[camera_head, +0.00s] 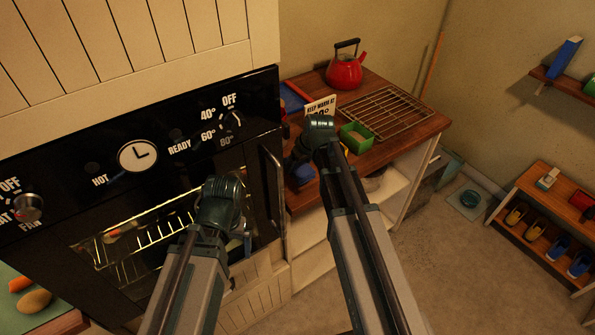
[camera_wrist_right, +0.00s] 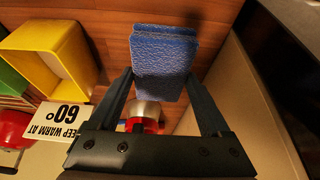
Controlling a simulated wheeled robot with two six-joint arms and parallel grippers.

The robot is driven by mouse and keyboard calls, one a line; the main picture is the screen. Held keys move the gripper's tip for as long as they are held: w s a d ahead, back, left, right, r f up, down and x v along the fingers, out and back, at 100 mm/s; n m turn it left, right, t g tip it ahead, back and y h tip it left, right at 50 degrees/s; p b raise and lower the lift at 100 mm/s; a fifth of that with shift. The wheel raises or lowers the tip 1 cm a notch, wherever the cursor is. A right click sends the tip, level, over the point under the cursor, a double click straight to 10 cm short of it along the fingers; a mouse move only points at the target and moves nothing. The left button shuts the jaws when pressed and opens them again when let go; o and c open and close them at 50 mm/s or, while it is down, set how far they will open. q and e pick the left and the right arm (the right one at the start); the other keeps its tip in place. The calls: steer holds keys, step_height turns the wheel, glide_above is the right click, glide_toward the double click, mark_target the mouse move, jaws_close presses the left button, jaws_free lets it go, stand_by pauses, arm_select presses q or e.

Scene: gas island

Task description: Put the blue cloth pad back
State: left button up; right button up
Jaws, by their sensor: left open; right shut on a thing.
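The blue cloth pad (camera_wrist_right: 163,60) is a folded, textured blue block between the fingers of my right gripper (camera_wrist_right: 160,88). The fingers press on its two sides, over a wooden surface. In the head view the pad (camera_head: 302,175) shows just below my right gripper (camera_head: 305,155), at the left edge of the wooden counter (camera_head: 410,128) beside the oven. I cannot tell whether the pad touches the wood. My left gripper (camera_head: 228,215) is open in front of the oven door; its fingers are mostly hidden behind its wrist.
The black oven (camera_head: 130,170) stands close on the left, with a vertical handle (camera_head: 272,180). On the counter are a red kettle (camera_head: 345,72), a wire rack (camera_head: 385,110), a green box (camera_head: 355,138) and a keep-warm sign (camera_head: 321,106). A yellow box (camera_wrist_right: 50,55) shows in the wrist view.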

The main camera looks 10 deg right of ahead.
mark_target(300, 168)
step_height(300, 168, down, 4)
steer(key=b, duration=0.3)
steer(key=shift+r, duration=0.35)
steer(key=o, duration=1.3)
steer(key=p+v, duration=1.1)
steer(key=v, duration=0.1)
steer(key=shift+w+r, duration=0.1)
